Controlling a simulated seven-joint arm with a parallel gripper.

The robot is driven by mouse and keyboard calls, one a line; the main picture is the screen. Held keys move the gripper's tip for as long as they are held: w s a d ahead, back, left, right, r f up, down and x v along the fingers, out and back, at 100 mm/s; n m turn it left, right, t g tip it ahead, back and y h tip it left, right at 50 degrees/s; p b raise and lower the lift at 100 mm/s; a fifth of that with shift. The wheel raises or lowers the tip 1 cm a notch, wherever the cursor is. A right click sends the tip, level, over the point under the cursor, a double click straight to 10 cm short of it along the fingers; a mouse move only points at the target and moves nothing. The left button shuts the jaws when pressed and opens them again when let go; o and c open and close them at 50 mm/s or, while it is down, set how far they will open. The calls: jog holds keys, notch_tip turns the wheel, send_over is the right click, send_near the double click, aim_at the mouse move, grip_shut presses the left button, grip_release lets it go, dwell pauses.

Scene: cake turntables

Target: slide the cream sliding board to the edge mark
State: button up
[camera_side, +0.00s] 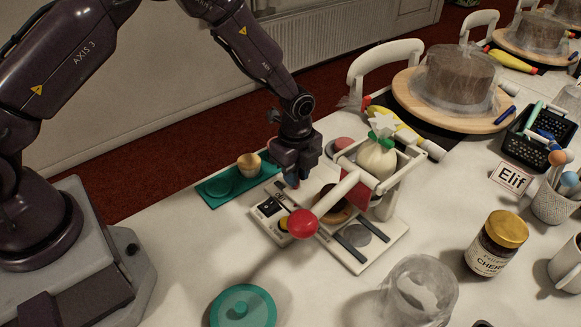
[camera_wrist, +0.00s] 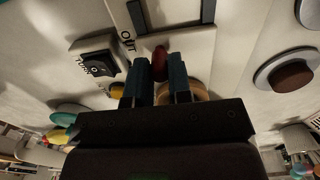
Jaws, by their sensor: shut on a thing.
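In the wrist view, the cream sliding board (camera_wrist: 172,22) shows at the top, between dark strips. My gripper (camera_wrist: 160,88) has its two dark teal fingers closed around a small red knob (camera_wrist: 159,62) at the board's near end. The word OUT is printed just left of the knob. In the side view, my gripper (camera_side: 293,183) points down at the cream device, and its fingertips and the board under it are largely hidden. I cannot make out the edge mark clearly.
A panel with a black switch (camera_side: 271,207) lies left of my gripper. A lever with a red ball (camera_side: 302,223) stands close in front. A white frame holding a tied sack (camera_side: 376,160) is to the right. A green tray (camera_side: 220,190) lies behind left; a jar (camera_side: 497,245) stands right.

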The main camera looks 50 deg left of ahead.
aim_at(314, 197)
jog(key=shift+d+r, duration=0.1)
jog(key=shift+d, duration=2.7)
jog(key=o, duration=0.8)
jog(key=shift+c, duration=0.2)
jog(key=shift+r, duration=3.45)
